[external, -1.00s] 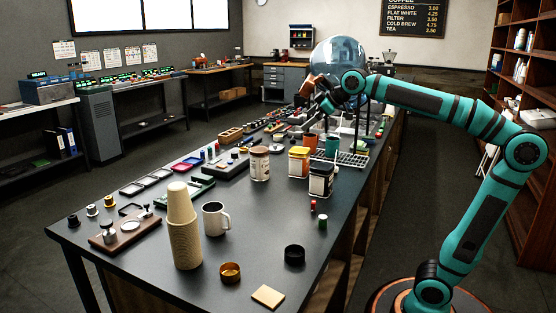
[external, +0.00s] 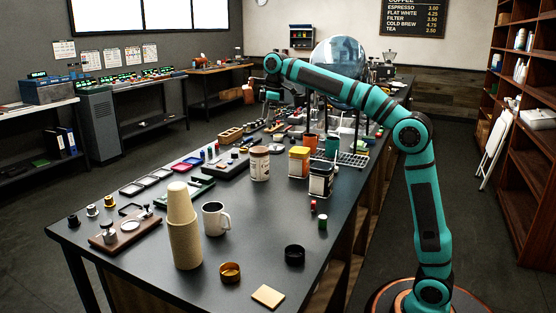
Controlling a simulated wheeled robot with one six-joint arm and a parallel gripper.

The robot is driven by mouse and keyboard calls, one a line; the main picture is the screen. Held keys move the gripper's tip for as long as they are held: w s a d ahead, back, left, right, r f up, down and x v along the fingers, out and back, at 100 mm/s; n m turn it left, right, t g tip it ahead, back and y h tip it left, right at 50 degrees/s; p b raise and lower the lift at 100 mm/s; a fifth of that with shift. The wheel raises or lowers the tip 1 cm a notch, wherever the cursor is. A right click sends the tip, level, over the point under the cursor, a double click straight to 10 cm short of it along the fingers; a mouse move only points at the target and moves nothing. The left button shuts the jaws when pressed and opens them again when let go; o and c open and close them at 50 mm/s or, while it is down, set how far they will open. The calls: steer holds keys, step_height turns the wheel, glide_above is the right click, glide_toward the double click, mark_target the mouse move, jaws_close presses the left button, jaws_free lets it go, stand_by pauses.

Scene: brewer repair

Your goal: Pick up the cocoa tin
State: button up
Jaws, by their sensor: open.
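Three tins stand together on the dark counter (external: 130,222); their labels are too small to read. One is a cream canister with a brown lid and brown markings (external: 260,164), which looks most like the cocoa tin. To its right is a tin with a yellow lid and orange-red body (external: 299,162). In front of that is a black-lidded tin with a pale label (external: 320,180). All are upright. My gripper (external: 268,103) is open, small in the picture, raised over the far part of the counter, beyond the cream canister and apart from it. Its fingertips are hard to make out.
A wire rack (external: 352,159) is right of the tins. Several small parts crowd the far counter. A large glass dome (external: 338,70) stands behind.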

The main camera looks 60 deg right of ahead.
mark_target(261, 149)
steer(key=shift+g, duration=0.3)
steer(key=f, duration=0.4)
steer(key=w+f, duration=0.1)
steer(key=f, duration=0.3)
steer(key=w+a+f, duration=0.1)
steer(key=f, duration=0.3)
steer(key=shift+w+f, duration=0.25)
steer(key=shift+w+a+f, duration=0.15)
steer(key=shift+f, duration=0.7)
steer(key=shift+w+a+f, duration=0.1)
steer(key=shift+w+f, duration=0.05)
steer(key=shift+f, duration=0.7)
steer(key=shift+w+a+f, duration=0.15)
steer(key=shift+f, duration=0.7)
steer(key=c, duration=1.2)
steer(key=shift+c, duration=0.2)
steer(key=shift+r, duration=0.15)
